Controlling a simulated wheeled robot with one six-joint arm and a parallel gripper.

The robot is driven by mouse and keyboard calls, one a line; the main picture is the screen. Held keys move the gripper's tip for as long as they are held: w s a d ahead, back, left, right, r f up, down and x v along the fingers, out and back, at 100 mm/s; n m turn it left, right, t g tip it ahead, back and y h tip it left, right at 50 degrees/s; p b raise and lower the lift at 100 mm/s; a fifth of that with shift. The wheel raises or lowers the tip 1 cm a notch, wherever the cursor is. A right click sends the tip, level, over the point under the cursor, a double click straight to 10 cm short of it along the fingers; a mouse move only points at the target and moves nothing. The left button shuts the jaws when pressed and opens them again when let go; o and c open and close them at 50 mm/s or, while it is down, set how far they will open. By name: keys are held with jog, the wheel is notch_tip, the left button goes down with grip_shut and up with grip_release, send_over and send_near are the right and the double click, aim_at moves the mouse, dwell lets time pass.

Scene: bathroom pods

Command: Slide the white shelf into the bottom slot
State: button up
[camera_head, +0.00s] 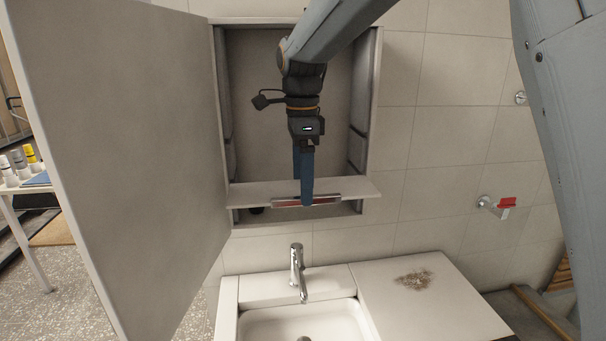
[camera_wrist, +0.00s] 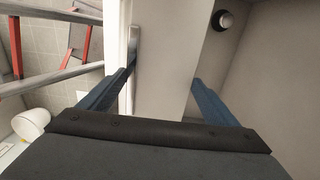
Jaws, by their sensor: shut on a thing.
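The white shelf (camera_head: 262,191) lies roughly level across the lower part of the open wall cabinet (camera_head: 373,100). Its right end reaches past the cabinet's right side wall, and its front edge carries a shiny metal strip (camera_head: 333,199). My gripper (camera_head: 307,200) points down with its blue fingers shut on the shelf's front middle. In the wrist view, the pale shelf (camera_wrist: 170,50) runs between the two fingers of my gripper (camera_wrist: 163,82). Dark side supports show inside the cabinet, such as the right one (camera_head: 357,150). How the shelf's back edge meets the bottom slot is hidden.
The cabinet door (camera_head: 130,150) stands wide open at left. Below are a tap (camera_head: 297,270), a basin (camera_head: 305,322) and a counter (camera_head: 440,300) with a brown stain. A red-marked wall fitting (camera_head: 506,203) is at right. The cabinet's upper interior holds no other shelf in view.

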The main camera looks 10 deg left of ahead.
jog(key=w+a, duration=0.2)
jog(key=w, duration=0.8)
jog(key=shift+a, duration=0.3)
dwell(4.0)
jog(key=o, duration=1.2)
jog(key=shift+r, duration=0.1)
